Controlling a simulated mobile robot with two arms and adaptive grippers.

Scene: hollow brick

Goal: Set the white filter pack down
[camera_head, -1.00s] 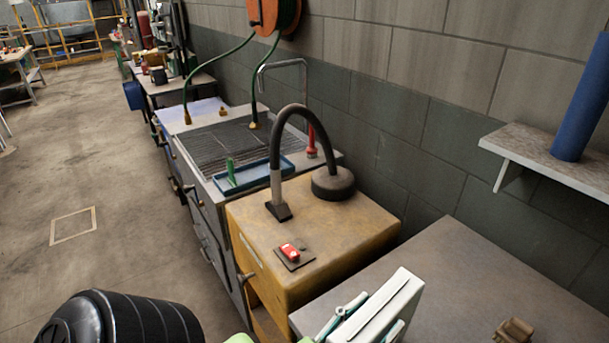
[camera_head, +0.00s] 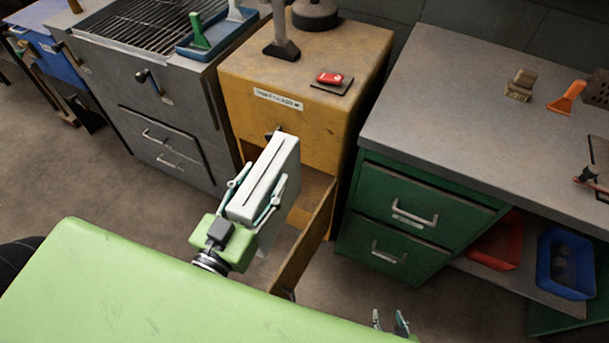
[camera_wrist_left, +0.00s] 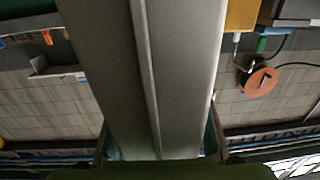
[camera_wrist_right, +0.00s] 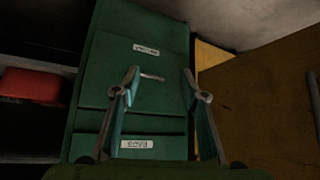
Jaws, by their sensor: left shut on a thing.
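The white filter pack (camera_head: 266,184) is a flat box with a dark slot along its top face. In the head view it stands upright and slightly tilted in front of the yellow cabinet. My left gripper (camera_head: 250,200) is shut on it, with one finger on each side. The pack fills the middle of the left wrist view (camera_wrist_left: 160,70). Its lower part is partly hidden by my gripper. My right gripper (camera_head: 391,322) shows only its fingertips at the bottom of the head view. In the right wrist view (camera_wrist_right: 160,85) its fingers are apart with nothing between them.
The grey bench top (camera_head: 430,100) over green drawers (camera_head: 405,215) has free room at its left. A brush, an orange scraper and other tools lie further right. The yellow cabinet (camera_head: 240,85) has an open door (camera_head: 305,240) and carries a red switch (camera_head: 330,78).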

